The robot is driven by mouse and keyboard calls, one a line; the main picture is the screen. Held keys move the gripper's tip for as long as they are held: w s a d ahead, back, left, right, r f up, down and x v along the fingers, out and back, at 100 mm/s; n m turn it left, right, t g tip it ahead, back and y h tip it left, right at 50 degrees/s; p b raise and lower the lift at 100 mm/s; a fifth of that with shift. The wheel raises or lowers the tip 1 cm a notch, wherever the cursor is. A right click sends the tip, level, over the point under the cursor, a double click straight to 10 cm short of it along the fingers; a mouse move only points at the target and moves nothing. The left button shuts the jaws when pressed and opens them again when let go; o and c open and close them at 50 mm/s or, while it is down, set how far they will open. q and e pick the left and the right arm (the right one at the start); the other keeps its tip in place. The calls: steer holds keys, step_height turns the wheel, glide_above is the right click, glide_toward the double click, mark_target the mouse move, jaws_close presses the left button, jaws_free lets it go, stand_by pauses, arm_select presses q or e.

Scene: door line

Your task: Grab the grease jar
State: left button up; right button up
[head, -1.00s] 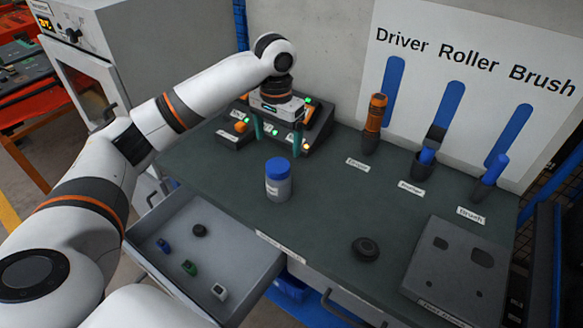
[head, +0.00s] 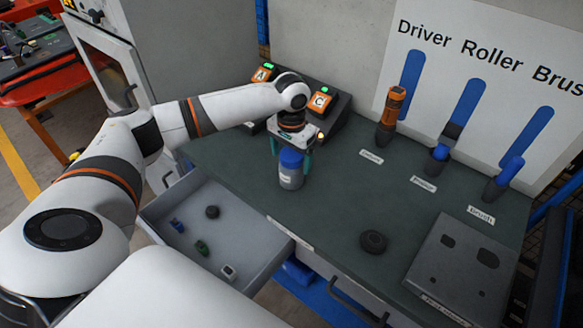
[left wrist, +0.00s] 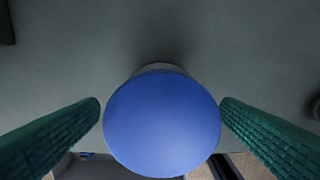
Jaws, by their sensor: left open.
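The grease jar (head: 291,170) is a grey jar with a blue lid, standing upright on the dark green bench top behind the open drawer. My left gripper (head: 291,160) is over the jar, pointing down, with its green fingers open on either side of the lid. In the left wrist view the blue lid (left wrist: 162,122) sits between the two green fingers, with a gap showing on each side. The jar's body is mostly hidden under the lid there. My right gripper is not in view.
An open grey drawer (head: 165,207) holds several small items in front of the bench. A black puck (head: 373,241) lies right of the jar. Driver (head: 391,117), roller and brush holders stand along the back. A grey panel (head: 455,262) is at right.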

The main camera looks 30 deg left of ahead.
arm_select(q)
steer(key=shift+f, duration=0.6)
steer(key=shift+r, duration=0.1)
steer(key=c, duration=1.3)
